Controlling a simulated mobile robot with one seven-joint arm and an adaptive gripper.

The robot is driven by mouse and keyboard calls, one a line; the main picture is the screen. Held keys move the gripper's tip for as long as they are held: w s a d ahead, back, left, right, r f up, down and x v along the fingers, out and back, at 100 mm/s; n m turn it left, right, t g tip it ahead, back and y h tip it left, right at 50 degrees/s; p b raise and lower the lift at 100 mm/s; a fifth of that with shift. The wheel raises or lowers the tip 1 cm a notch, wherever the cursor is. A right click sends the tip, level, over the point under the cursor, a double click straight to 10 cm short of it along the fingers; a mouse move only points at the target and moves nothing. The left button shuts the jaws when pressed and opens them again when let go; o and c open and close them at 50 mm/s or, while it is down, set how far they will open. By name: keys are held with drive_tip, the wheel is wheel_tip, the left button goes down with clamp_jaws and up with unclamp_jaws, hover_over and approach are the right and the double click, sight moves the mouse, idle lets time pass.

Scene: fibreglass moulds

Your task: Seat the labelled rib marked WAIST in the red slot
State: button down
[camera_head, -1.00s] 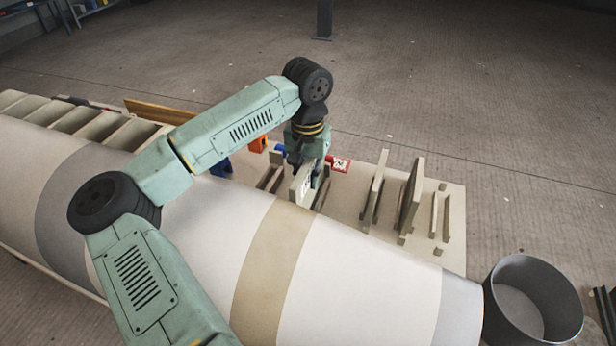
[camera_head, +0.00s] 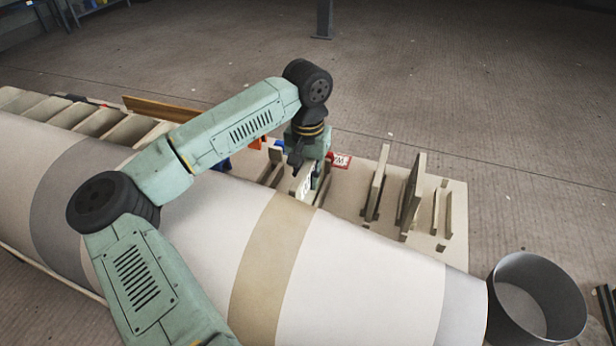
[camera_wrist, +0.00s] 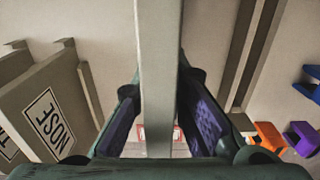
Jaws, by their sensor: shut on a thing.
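My gripper (camera_head: 307,178) is shut on a pale, flat rib (camera_head: 301,184), held upright beside the long white mould. A light label shows on the rib's face, too small to read. In the wrist view the rib (camera_wrist: 158,70) runs edge-on between the purple pads of my gripper (camera_wrist: 160,125). A red block with a red-and-white card (camera_head: 340,160) lies just beyond the gripper; the card (camera_wrist: 158,133) also shows partly behind the rib in the wrist view. The slot under the rib is hidden, and I cannot tell whether the rib touches it.
A rib labelled NOSE (camera_wrist: 45,122) stands left in the wrist view. Two ribs (camera_head: 375,186) (camera_head: 411,192) stand on the board (camera_head: 455,215) to the right, with empty rails (camera_head: 441,212) beyond. Orange (camera_wrist: 268,137) and blue blocks lie nearby. The mould (camera_head: 350,285) fills the front.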

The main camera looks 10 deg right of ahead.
sight(308, 161)
drive_tip(key=shift+f+b, duration=1.3)
drive_tip(key=shift+f, duration=0.35)
drive_tip(key=c, duration=1.5)
unclamp_jaws()
drive_tip(key=shift+c, duration=0.2)
wheel_tip(308, 161, up, 12)
drive_tip(key=shift+r, duration=0.1)
